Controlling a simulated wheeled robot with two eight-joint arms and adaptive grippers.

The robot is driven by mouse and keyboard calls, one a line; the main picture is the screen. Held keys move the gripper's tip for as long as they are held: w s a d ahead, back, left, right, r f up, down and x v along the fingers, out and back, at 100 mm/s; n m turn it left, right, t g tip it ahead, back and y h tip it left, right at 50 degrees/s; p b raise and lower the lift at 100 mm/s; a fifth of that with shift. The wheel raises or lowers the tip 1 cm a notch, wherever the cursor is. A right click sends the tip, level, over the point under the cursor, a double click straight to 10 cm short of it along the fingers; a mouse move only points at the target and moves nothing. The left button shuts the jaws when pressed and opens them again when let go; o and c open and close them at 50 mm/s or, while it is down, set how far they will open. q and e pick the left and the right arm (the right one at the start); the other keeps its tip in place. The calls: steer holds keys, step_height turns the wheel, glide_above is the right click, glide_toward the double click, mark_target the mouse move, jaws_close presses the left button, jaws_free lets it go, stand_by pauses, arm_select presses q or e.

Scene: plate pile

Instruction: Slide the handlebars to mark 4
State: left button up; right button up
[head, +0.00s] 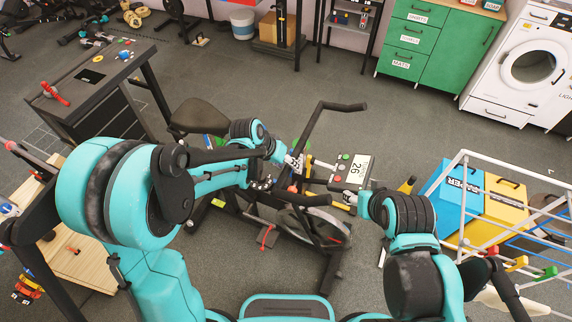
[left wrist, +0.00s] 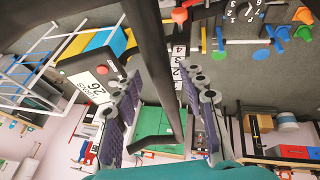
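The black handlebars (head: 340,107) rise from an exercise bike in the middle of the head view. My left gripper (head: 297,163) is beside their post. In the left wrist view, the black handlebar tube (left wrist: 150,55) passes between the spread, purple-padded fingers of my left gripper (left wrist: 160,80); whether it touches either pad is unclear. A numbered strip (left wrist: 180,50) behind it shows a 4. My right gripper (head: 349,198) is near the lower edge of the console (head: 357,166), which reads 26; its fingers are too small to judge.
The bike's black seat (head: 200,115) is left of the handlebars. A black desk (head: 95,90) stands at left. A white rack (head: 480,190) and blue and yellow bins (head: 496,209) are at right.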

arm_select(q)
steer(key=v, duration=1.2)
steer(key=shift+a+f, duration=0.1)
arm_select(e)
steer(key=shift+a+f, duration=0.1)
stand_by(0.3)
